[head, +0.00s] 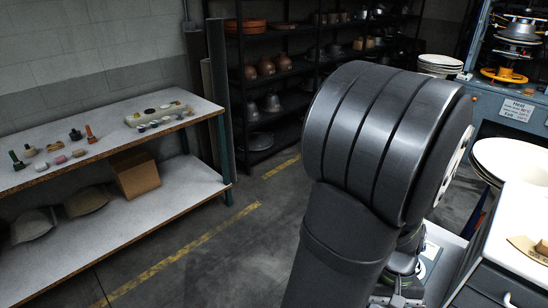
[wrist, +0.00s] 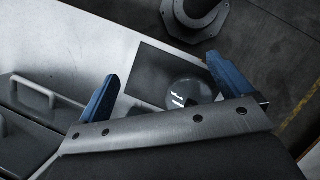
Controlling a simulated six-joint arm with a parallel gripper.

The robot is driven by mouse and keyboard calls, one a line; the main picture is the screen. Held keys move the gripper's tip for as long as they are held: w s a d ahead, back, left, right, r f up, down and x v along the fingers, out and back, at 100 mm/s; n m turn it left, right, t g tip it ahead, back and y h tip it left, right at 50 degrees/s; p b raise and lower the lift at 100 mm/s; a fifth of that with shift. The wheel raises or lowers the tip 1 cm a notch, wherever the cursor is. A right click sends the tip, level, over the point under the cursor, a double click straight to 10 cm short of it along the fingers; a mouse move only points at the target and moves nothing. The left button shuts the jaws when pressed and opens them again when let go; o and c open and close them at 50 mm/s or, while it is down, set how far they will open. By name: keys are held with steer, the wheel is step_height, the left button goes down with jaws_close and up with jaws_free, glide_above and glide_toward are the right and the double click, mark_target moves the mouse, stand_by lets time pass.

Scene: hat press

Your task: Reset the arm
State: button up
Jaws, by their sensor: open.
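My gripper (wrist: 162,66) shows in the wrist view as two blue fingers standing wide apart, with nothing between them. Below the fingers is a white surface (wrist: 135,50) with a dark square panel (wrist: 165,68) in it. A round dark disc (wrist: 187,92) with white marks lies by the panel, partly hidden by the gripper body. In the head view my dark arm fills the centre and right, and I cannot make out the fingers there.
A two-level bench (head: 60,205) with small tools and a cardboard box (head: 135,173) stands at left. Dark shelves (head: 285,75) hold hat forms. A blue machine (head: 480,95) and a white counter (head: 520,235) are at right. The floor (head: 235,250) between bench and arm is clear.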

steer(key=s+d+r, duration=0.2)
steer(key=s+r, duration=0.1)
steer(key=s, duration=0.2)
steer(key=w+d+n+t+h, duration=0.1)
steer(key=w+d+n, duration=0.3)
steer(key=w+n, duration=0.2)
steer(key=w+d+n+t+h, duration=0.1)
steer(key=w+d+n, duration=0.3)
steer(key=w, duration=0.5)
steer(key=w+d+n+t+h, duration=0.1)
steer(key=w+d+n+h, duration=0.2)
steer(key=w+n, duration=0.5)
steer(key=shift+w+d+r+t, duration=0.1)
steer(key=shift+d+r+t, duration=0.1)
steer(key=shift+d, duration=0.25)
steer(key=shift+d+r+t, duration=0.15)
steer(key=shift+d+t, duration=0.05)
steer(key=shift+d, duration=0.2)
steer(key=shift+f, duration=0.9)
steer(key=shift+o, duration=0.4)
